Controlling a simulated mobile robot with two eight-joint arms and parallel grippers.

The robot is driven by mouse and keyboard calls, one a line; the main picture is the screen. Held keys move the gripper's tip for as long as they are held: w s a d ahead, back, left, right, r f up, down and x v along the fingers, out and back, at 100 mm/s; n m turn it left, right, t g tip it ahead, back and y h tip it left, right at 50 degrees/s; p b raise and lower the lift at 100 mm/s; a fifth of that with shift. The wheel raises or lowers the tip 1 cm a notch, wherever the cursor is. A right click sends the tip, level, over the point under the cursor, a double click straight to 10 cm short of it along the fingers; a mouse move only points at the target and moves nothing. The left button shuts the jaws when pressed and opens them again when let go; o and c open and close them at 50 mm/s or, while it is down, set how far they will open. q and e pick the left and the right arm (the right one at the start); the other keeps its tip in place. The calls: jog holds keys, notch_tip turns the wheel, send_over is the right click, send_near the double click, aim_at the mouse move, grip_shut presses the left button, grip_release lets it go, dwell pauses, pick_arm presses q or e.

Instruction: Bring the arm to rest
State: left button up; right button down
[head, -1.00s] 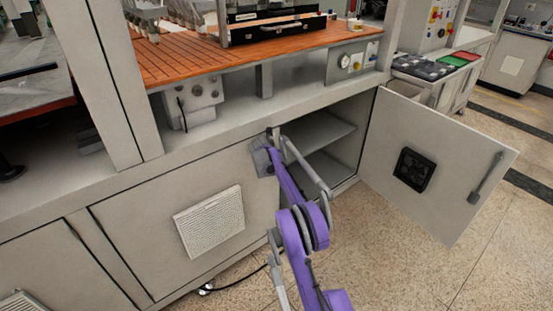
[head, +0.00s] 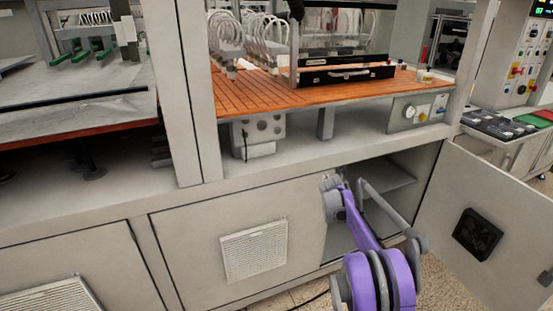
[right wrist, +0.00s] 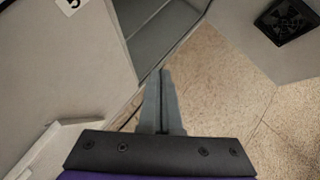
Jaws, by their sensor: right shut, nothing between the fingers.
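My right arm (head: 366,232), purple and grey, rises from the bottom right of the head view in front of an open cabinet (head: 390,181). Its gripper cannot be made out clearly there. In the right wrist view my right gripper (right wrist: 162,74) is shut and empty, its grey fingers together, seen against the cabinet's lower edge and the speckled floor (right wrist: 215,90). Nothing is seen touching the fingertips. My left gripper is not in view.
The cabinet door (head: 456,205), with a black fan (head: 478,233), stands open at right. A closed panel with a white vent (head: 254,250) lies left of the arm. Above is an orange slatted worktop (head: 262,92) with a black case (head: 346,75). Floor shows below the door.

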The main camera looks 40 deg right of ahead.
jog(key=shift+a, duration=0.1)
